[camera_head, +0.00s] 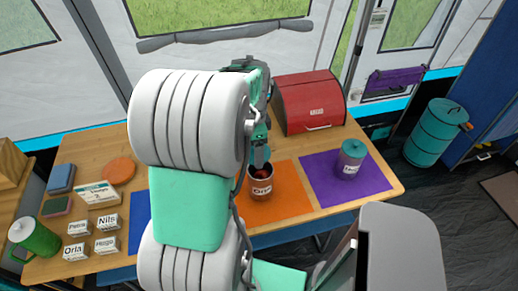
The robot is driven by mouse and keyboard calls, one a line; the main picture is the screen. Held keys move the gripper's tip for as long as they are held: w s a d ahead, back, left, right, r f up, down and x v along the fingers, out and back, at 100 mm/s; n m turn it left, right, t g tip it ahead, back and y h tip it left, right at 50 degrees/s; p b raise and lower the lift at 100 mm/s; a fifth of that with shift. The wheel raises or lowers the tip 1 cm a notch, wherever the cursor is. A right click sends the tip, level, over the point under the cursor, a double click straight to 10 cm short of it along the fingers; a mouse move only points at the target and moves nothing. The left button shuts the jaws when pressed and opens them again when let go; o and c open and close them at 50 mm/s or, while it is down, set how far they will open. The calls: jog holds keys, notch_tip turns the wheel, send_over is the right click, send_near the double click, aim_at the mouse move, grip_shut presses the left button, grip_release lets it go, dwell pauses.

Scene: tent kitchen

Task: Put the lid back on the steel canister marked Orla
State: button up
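An open steel canister (261,187) stands upright on the orange mat (290,190), with something dark red inside its mouth. Its white label appears to read Orla, but it is small. A second canister (350,165) with a teal lid on stands on the purple mat (375,181); its label is too small to read. My gripper (261,150) points down just above the open canister's mouth. A small grey-teal piece shows at its tip; I cannot tell whether it is a finger or a held lid. My arm hides most of the blue mat (139,210).
A red bread box (309,103) stands behind the mats. Several name cards, including Orla (75,252), a green mug (35,237), a box (97,194) and an orange disc (118,170) occupy the table's left. A teal barrel (436,133) stands beyond the right edge.

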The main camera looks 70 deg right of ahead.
jog(key=shift+s+d+f+m, duration=0.1)
jog(key=shift+s+f+m, duration=0.15)
jog(key=shift+s+m, duration=0.45)
notch_tip(320, 180, down, 6)
jog(key=b, duration=0.4)
jog(key=shift+s, duration=0.15)
jog(key=shift+n, duration=0.3)
jog(key=shift+f, duration=0.2)
dwell(1.4)
jog(key=o, duration=1.2)
